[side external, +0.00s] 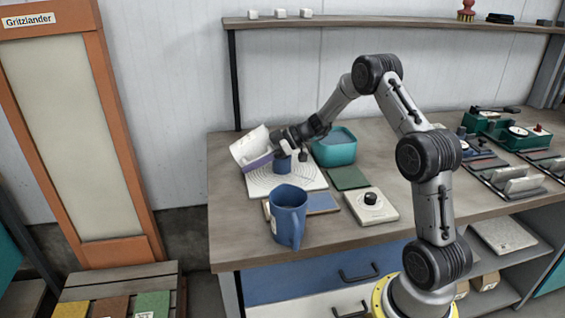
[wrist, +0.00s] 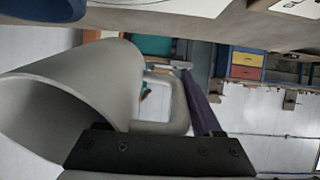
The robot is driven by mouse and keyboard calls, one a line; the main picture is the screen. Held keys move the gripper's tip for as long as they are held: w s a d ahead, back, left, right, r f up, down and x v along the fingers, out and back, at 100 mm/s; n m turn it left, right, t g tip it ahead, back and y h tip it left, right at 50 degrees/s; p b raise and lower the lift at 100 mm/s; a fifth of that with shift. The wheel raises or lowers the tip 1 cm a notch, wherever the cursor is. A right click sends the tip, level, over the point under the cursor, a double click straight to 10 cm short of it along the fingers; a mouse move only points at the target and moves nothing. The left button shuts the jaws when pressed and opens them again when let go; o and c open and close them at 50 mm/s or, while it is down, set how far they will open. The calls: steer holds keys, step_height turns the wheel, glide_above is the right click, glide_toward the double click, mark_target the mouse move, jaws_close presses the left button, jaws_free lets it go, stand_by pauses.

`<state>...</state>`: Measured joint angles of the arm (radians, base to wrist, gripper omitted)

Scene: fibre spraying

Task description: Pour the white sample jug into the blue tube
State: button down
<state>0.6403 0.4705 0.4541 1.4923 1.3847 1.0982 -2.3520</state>
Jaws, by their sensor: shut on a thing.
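The white sample jug (side external: 250,146) is tilted at the back left of the bench, held in the air. The wrist view shows its pale body (wrist: 75,95), wide round opening and handle (wrist: 178,110). My gripper (side external: 284,141) is shut on the handle; its dark jaws (wrist: 160,145) show in the wrist view. The blue tube (side external: 283,164), short and dark blue, stands upright on a white ringed board (side external: 262,184), just below my gripper and right of the jug. A blue rim (wrist: 40,8) shows at the wrist view's top left. No pouring stream is visible.
A large blue jug (side external: 288,218) stands in front of the board. A teal bin (side external: 334,150) is behind right, with a green mat (side external: 348,178) and a white knob box (side external: 371,206) to the right. A shelf (side external: 390,21) runs above.

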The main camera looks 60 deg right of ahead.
steer(key=shift+d+r+t+y+p, duration=0.1)
steer(key=shift+r+t+y+p, duration=0.5)
steer(key=shift+r+t, duration=0.15)
stand_by(0.8)
steer(key=shift+s+d+r+t+y+p, duration=0.2)
steer(key=shift+r+t+y+p, duration=0.05)
steer(key=shift+r+y, duration=0.1)
steer(key=shift+s+d+r+t+y+p, duration=0.15)
steer(key=shift+s+r+t+y+p, duration=0.1)
steer(key=shift+r, duration=0.1)
stand_by(0.9)
steer(key=shift+s+d+r+t+y+p, duration=0.2)
steer(key=shift+r+t+y+p, duration=0.3)
steer(key=shift+t+p, duration=0.1)
steer(key=shift+s+d+r+t+y+p, duration=0.15)
steer(key=shift+r+t+y+p, duration=0.3)
steer(key=shift+t+y, duration=0.1)
stand_by(3.0)
steer(key=f+g+h, duration=0.1)
steer(key=w+a+f+g+h, duration=0.1)
steer(key=g, duration=0.1)
steer(key=f+g+h, duration=0.1)
steer(key=f+h, duration=0.1)
steer(key=shift+w+a, duration=0.3)
